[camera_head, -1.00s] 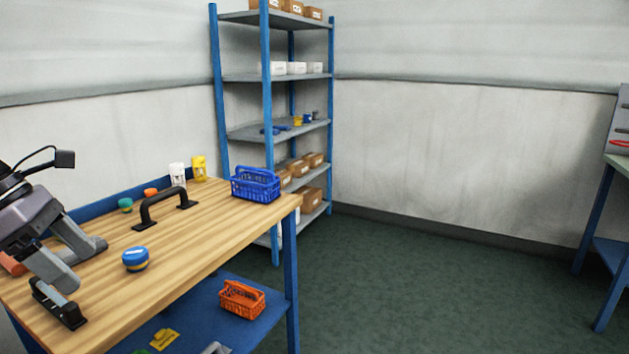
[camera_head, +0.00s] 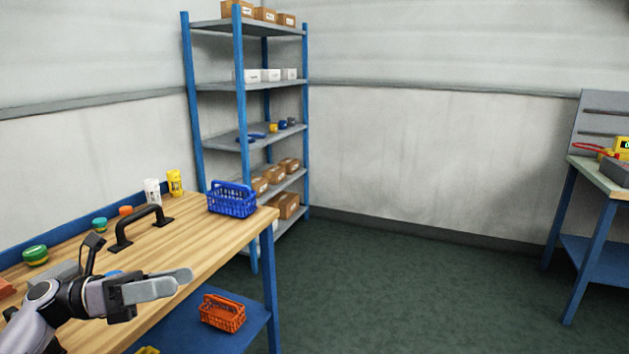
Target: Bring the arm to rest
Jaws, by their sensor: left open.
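My left gripper (camera_head: 183,280) is at the lower left, its fingers pointing right across the picture, over the front part of the wooden workbench (camera_head: 205,238). It is seen nearly side-on, with its fingers overlapping in the picture. It is open, and nothing shows between the fingers. Its height above the bench is hard to tell. A blue round-topped item (camera_head: 114,273) shows just behind it, mostly hidden. My right gripper is not in view.
A black bench handle (camera_head: 141,223), several small lidded items and a blue basket (camera_head: 232,199) are on the bench. An orange basket (camera_head: 222,312) sits on its lower shelf. A shelving rack (camera_head: 246,85) stands behind. The middle floor (camera_head: 400,290) is clear.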

